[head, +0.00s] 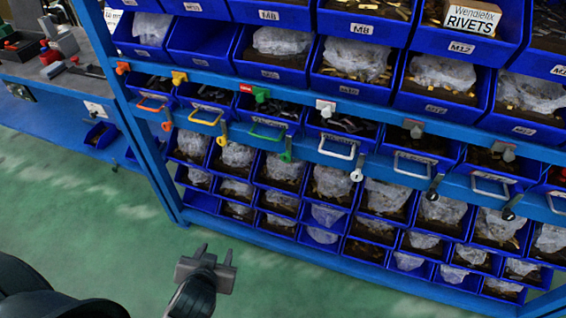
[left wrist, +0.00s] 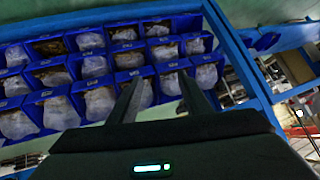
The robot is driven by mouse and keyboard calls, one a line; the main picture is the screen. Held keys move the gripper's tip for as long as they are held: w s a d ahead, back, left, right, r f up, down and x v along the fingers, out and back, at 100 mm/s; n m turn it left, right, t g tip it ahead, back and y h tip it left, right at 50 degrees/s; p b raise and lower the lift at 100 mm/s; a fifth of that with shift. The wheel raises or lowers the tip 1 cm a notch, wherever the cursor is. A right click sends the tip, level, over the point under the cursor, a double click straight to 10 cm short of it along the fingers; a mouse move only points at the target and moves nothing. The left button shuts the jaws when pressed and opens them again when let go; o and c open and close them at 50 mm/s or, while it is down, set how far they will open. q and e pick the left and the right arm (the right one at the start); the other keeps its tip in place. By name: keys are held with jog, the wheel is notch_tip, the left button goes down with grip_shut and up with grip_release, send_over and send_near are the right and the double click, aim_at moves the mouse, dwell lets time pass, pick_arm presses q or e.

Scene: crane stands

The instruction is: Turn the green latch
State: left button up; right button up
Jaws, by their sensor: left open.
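The green latch (head: 261,95) is a small block on the upper blue rail of the shelf rack, beside a red label. Below it are a drawer with a green handle (head: 267,131) and a green key-like tag (head: 286,152). My left gripper (head: 217,254) is open and empty, low in front of the rack over the green floor, well apart from the latch. In the left wrist view its two fingers (left wrist: 160,84) point toward the lower bins. I cannot make out the green latch there. My right gripper is in neither view.
Similar latches in orange (head: 123,68), yellow (head: 179,78), white (head: 325,106) and grey line the same rail. Drawer handles stick out below them. Blue bins (head: 333,183) with bagged parts fill the rack. A workbench (head: 60,72) stands left. The green floor in front is clear.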

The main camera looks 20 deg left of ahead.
aim_at(285, 161)
pick_arm(q)
jog(key=w+r+t+y, duration=0.1)
jog(key=w+r+t, duration=0.2)
jog(key=w, duration=0.2)
jog(key=w+d+r+m+t+h, duration=0.4)
jog(key=w+d+r+t+h, duration=0.1)
jog(key=d, duration=0.3)
jog(key=shift+w+d+m+t, duration=0.3)
jog(key=shift+w+d+t, duration=0.1)
jog(key=shift+w+t, duration=0.2)
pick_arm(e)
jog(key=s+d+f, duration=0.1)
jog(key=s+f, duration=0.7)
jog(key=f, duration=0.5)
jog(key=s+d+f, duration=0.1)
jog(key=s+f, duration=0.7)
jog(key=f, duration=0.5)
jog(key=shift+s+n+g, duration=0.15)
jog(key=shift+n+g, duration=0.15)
pick_arm(q)
jog(key=shift+w, duration=0.1)
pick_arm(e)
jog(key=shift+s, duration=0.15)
